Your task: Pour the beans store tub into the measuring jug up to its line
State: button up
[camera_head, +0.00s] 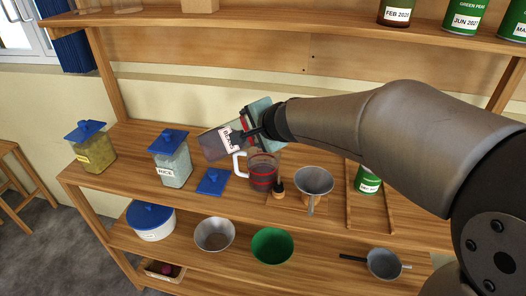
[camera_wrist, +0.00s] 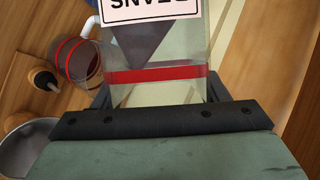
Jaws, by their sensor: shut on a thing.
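The clear beans store tub (camera_head: 215,144) is held tilted, nearly on its side, above the shelf top, just left of and above the measuring jug (camera_head: 263,174). My gripper (camera_head: 247,132) is shut on the tub. In the wrist view my gripper (camera_wrist: 156,92) has a finger on each side of the tub (camera_wrist: 190,55), near its red band. Dark beans form a wedge inside it behind the BEANS label. The jug stands upright with its white handle to the left, red bands and dark contents; it also shows in the wrist view (camera_wrist: 78,58). Its exact fill level is unclear.
A blue lid (camera_head: 212,182) lies left of the jug. The RICE tub (camera_head: 170,165) and a yellowish tub (camera_head: 93,150) stand further left. A small dark-topped bottle (camera_head: 278,190), a metal funnel (camera_head: 313,180) and a green tin (camera_head: 367,180) are right of the jug. Bowls sit below.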

jog(key=shift+w+d+r+m+y+b, duration=0.1)
jog(key=shift+d+r+m+y+b, duration=0.2)
jog(key=shift+b, duration=0.45)
dwell(1.2)
